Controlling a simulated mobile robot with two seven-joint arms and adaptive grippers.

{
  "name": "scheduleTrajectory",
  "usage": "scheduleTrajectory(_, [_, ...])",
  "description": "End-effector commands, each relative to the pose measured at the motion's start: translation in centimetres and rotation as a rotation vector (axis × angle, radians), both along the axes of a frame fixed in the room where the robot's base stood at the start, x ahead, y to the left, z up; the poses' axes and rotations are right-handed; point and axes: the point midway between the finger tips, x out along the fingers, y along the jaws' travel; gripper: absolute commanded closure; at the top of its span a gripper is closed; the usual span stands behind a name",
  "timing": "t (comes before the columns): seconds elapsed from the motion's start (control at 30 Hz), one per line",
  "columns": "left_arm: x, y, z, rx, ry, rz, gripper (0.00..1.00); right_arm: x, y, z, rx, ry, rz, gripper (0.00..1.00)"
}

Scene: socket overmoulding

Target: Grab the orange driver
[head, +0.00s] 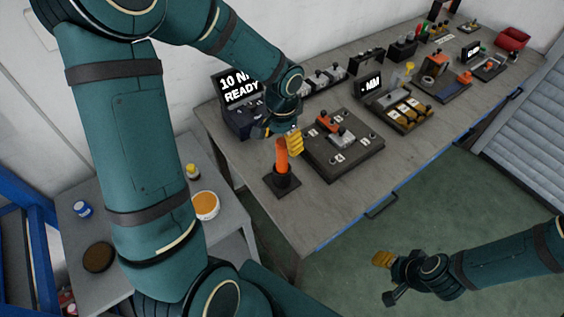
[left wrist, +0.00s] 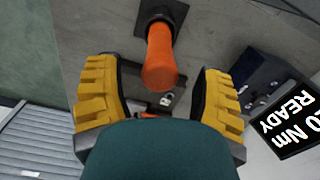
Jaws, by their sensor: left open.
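The orange driver (head: 282,157) stands upright in a black square-based holder (head: 282,182) near the front left corner of the workbench. In the left wrist view the driver (left wrist: 161,58) points toward the camera, between the yellow fingers. My left gripper (head: 290,142) is at the driver's upper end; in the left wrist view its fingers (left wrist: 158,95) are spread wide, with a gap on each side of the driver. My right gripper (head: 385,275) hangs over the floor in front of the bench, empty; its finger spacing is unclear.
Behind the driver a screen (head: 240,90) reads "10 Nm READY". A dark fixture plate (head: 343,160) with orange and grey parts lies just right of the driver. More stations line the workbench (head: 345,218). A side table (head: 150,252) at left holds several containers.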

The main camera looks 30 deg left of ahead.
Motion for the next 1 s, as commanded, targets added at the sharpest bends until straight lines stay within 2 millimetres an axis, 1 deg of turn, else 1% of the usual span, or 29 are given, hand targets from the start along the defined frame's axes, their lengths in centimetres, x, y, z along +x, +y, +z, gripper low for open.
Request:
scheduleTrajectory(0.03, [-0.1,0.0,-0.9,-0.001,0.003,-0.001,0.33,-0.1,0.0,-0.2,0.000,0.002,0.002,0.48])
scheduleTrajectory(0.1, [-0.1,0.0,-1.7,-0.001,0.002,0.000,0.33,-0.1,0.0,-0.3,0.000,0.002,0.002,0.48])
scheduleTrajectory(0.2, [0.0,0.0,-2.3,0.000,0.000,-0.001,0.33,-0.1,0.0,-0.4,0.001,0.003,0.002,0.48])
scheduleTrajectory(0.43, [0.0,0.0,-2.3,0.000,-0.001,0.000,0.33,-0.2,0.0,-0.4,0.001,0.004,0.003,0.48])
scheduleTrajectory(0.47, [0.0,0.0,-2.3,0.000,-0.001,0.000,0.34,-0.2,0.0,-0.4,0.001,0.004,0.003,0.48])
scheduleTrajectory(0.5, [0.0,0.0,-2.3,0.000,-0.001,0.000,0.48,-0.2,0.0,-0.4,0.001,0.003,0.002,0.48])
scheduleTrajectory(0.57, [0.0,0.0,-2.3,0.000,-0.001,0.000,0.70,-0.2,0.0,-0.4,0.001,0.003,0.002,0.48])
scheduleTrajectory(0.6, [0.0,0.0,-2.3,0.000,-0.001,0.000,0.84,-0.1,0.0,-0.4,0.001,0.003,0.002,0.48])
scheduleTrajectory(0.63, [0.0,0.0,-2.3,0.000,-0.001,0.000,0.94,-0.1,0.0,-0.4,0.001,0.003,0.002,0.48])
scheduleTrajectory(0.67, [0.0,0.0,-2.3,0.000,-0.001,0.000,1.00,-0.1,0.0,-0.4,0.001,0.003,0.002,0.48])
scheduleTrajectory(0.9, [0.0,0.0,-2.3,0.000,-0.002,0.000,1.00,-0.2,0.0,-0.4,0.001,0.003,0.002,0.48])
scheduleTrajectory(1.0, [0.0,0.0,-1.9,0.000,-0.003,0.000,1.00,-0.1,0.0,-0.3,0.001,0.003,0.002,0.48])
